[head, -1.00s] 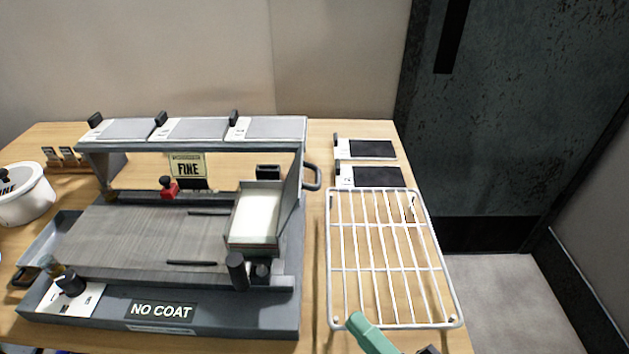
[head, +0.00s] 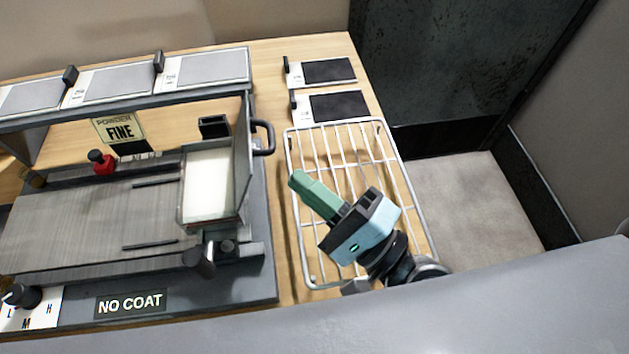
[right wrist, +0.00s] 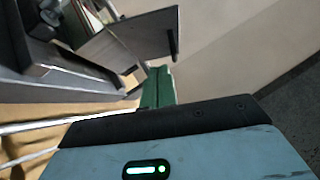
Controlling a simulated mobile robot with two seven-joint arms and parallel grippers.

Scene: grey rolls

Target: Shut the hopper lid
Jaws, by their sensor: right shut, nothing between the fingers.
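The hopper (head: 208,185) is an open-topped box of white powder on the right end of the grey machine. Its lid (head: 244,150) is a grey panel standing upright, open, along the hopper's right side. A dark loop handle (head: 264,138) sticks out to the right from the lid. The lid also shows in the right wrist view (right wrist: 130,38). My right gripper (head: 303,182), with green fingers, is shut and empty. It is above the wire rack, right of the lid and apart from it. The green fingers also show in the right wrist view (right wrist: 158,88). My left gripper is not in view.
The white wire rack (head: 372,127) lies on the wooden table right of the machine. Two dark-screened plates (head: 328,71) lie behind it. A frame with grey panels (head: 206,70) spans the machine's back. A dark post (head: 199,260) stands in front of the hopper.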

